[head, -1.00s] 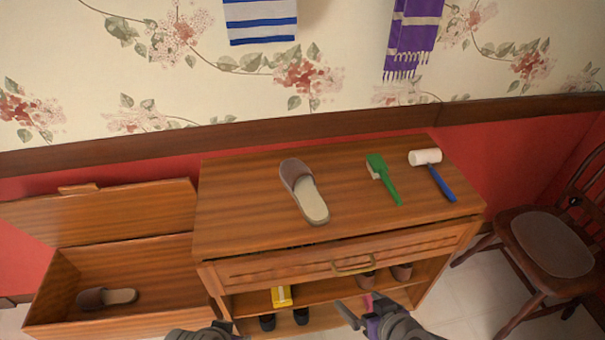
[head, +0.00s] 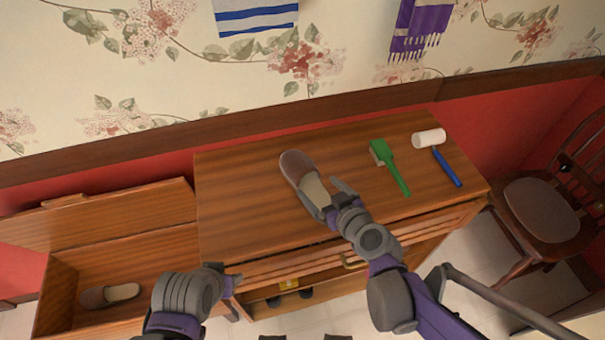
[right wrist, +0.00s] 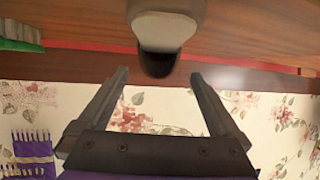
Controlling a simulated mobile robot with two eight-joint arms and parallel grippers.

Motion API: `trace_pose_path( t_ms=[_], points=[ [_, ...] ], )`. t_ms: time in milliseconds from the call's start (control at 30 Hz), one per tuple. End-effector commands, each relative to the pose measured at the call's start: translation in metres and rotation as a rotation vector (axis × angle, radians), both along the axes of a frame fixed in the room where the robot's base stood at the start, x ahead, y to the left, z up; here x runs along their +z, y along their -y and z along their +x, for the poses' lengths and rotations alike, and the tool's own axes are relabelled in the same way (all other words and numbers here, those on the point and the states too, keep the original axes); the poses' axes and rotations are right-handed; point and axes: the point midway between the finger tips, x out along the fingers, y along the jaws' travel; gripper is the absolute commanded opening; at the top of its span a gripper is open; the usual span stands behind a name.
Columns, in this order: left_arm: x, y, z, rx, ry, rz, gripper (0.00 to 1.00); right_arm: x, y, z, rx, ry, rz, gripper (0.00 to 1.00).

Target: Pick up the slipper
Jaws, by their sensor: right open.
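A brown slipper with a beige insole (head: 296,166) lies on the wooden cabinet top (head: 240,200), toe toward the wall. My right gripper (head: 328,195) is open at its heel end and hides part of the heel. In the right wrist view the slipper (right wrist: 165,30) lies between and beyond the lines of the two open fingers (right wrist: 160,75), with no clear contact. My left gripper (head: 232,287) is low in front of the cabinet's left front corner; its jaw opening does not show clearly. A second, similar slipper (head: 110,293) lies in the open wooden chest on the left.
A green brush (head: 390,165) and a white-headed mallet with blue handle (head: 430,139) lie right of the slipper. The left of the cabinet top is clear. The open chest (head: 130,253) stands left, a dark chair (head: 540,210) right. Shelves below hold a yellow item (head: 288,284) and shoes.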

Motion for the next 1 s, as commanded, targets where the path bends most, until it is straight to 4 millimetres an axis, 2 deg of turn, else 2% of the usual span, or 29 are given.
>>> trace_pose_path(
  t_ms=[100,267,533,867,1000],
  points=[
    [-0.004,0.0,0.0,0.0,-0.001,0.0,0.5,-0.006,-0.007,0.012,0.0,0.0,0.001,1.0],
    [-0.006,0.0,0.0,0.0,-0.002,0.0,0.5,-0.01,-0.011,0.021,0.0,0.0,0.0,1.0],
    [-0.014,0.0,0.0,0.0,-0.004,0.0,0.5,-0.025,-0.028,0.052,0.0,0.0,0.001,1.0],
    [-0.015,0.0,0.0,0.0,-0.005,0.0,0.5,-0.027,-0.031,0.058,0.0,0.0,0.001,1.0],
    [-0.015,0.0,0.0,0.0,-0.005,0.0,0.5,-0.027,-0.031,0.058,0.0,0.0,0.001,0.75]
  ],
)
